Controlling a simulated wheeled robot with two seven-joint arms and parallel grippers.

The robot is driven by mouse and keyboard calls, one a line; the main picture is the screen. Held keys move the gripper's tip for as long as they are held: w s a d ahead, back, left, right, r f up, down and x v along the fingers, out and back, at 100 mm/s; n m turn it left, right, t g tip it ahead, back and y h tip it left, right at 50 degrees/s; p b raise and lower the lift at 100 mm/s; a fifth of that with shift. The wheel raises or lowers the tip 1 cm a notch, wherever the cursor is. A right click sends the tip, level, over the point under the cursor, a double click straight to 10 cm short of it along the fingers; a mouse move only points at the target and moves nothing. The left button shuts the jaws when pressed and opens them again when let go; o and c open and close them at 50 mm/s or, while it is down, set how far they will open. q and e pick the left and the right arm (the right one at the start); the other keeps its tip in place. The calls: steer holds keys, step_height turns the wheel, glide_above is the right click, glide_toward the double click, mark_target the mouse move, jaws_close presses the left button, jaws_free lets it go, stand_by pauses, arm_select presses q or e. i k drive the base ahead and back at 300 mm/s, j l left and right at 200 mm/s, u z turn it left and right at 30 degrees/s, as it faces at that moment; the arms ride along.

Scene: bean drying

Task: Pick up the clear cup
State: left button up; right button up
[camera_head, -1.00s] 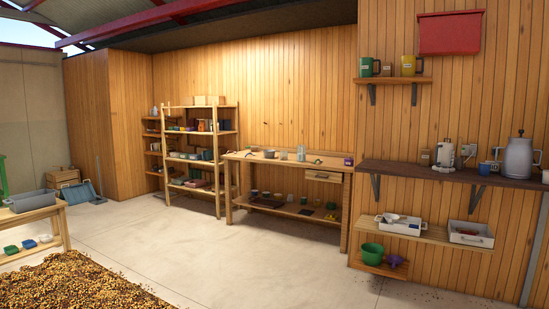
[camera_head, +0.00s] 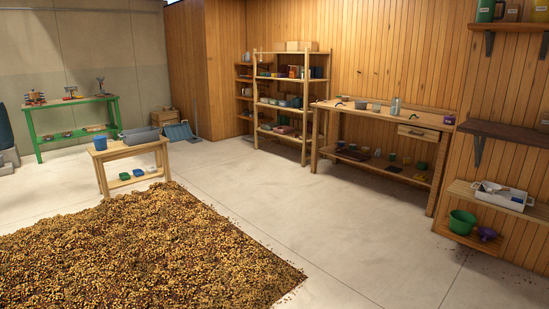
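A wooden workbench (camera_head: 425,124) stands against the plank wall, right of centre. On its top is a tall, pale, see-through-looking vessel (camera_head: 395,106), which may be the clear cup; it is too small to be sure. A smaller grey cup (camera_head: 376,108) stands to its left. Several small cups and bowls are on the bench's lower shelf, too small to tell whether any is clear. Neither of my grippers is in view.
A wide bean pile (camera_head: 140,245) covers the near left floor. A low wooden table (camera_head: 130,151) with a grey bin (camera_head: 141,135) and a green table (camera_head: 75,102) stand left. A shelf rack (camera_head: 309,110) stands behind. Bare concrete floor (camera_head: 340,220) lies before the workbench.

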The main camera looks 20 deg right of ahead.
mark_target(376, 106)
steer(key=i+l+z, duration=0.2)
steer(key=i+z, duration=0.2)
steer(key=i, duration=0.35)
steer(key=i+z, duration=0.35)
steer(key=i, duration=0.4)
steer(key=i+z, duration=0.5)
steer(key=i, duration=0.3)
steer(key=i+j+z, duration=0.15)
steer(key=i+z, duration=0.35)
steer(key=i, duration=1)
steer(key=i+l+u, duration=0.1)
steer(key=i, duration=0.6)
steer(key=i+j+u, duration=0.15)
steer(key=i+u, duration=0.25)
steer(key=i, duration=0.15)
steer(key=i+u, duration=0.35)
steer(key=i, duration=0.15)
steer(key=i+l+u, duration=0.2)
steer(key=i+u, duration=0.2)
steer(key=i, duration=0.15)
steer(key=i+j+u, duration=0.2)
steer(key=i, duration=1.15)
steer(key=i+j+z, duration=0.35)
steer(key=i, duration=0.2)
steer(key=i+j+z, duration=0.35)
steer(key=i, duration=0.2)
steer(key=i+l, duration=0.25)
steer(key=i, duration=0.1)
